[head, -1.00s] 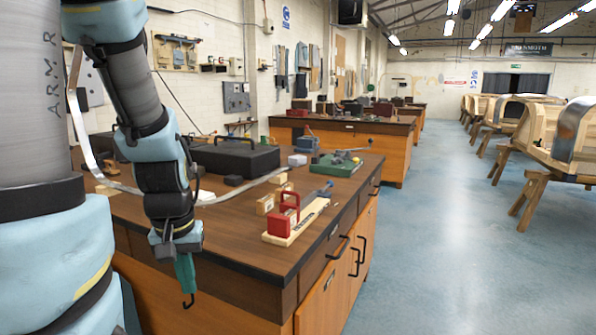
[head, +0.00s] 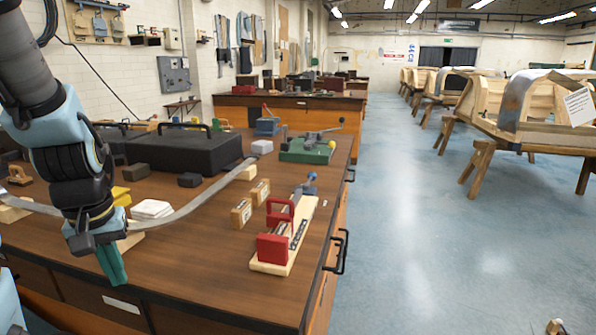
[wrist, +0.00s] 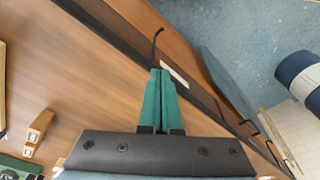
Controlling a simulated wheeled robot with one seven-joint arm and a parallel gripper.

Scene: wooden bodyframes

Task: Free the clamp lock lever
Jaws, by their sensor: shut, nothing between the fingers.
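On the bench (head: 195,275), a red clamp-like device (head: 272,248) sits on a pale wooden base with a dark slotted strip; a blue-ended part (head: 310,186) stands at its far end. I cannot tell which part is the lock lever. My gripper (head: 113,282) is well left of both devices, pointing down near the bench's front edge. Its green fingers are shut and empty, and show in the wrist view (wrist: 160,72) too. The red device is not visible there.
A black case (head: 185,148) and a curved metal strip (head: 190,208) lie behind my gripper. Small wooden blocks (head: 241,213) stand left of the red device. Open floor (head: 430,250) lies to the right.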

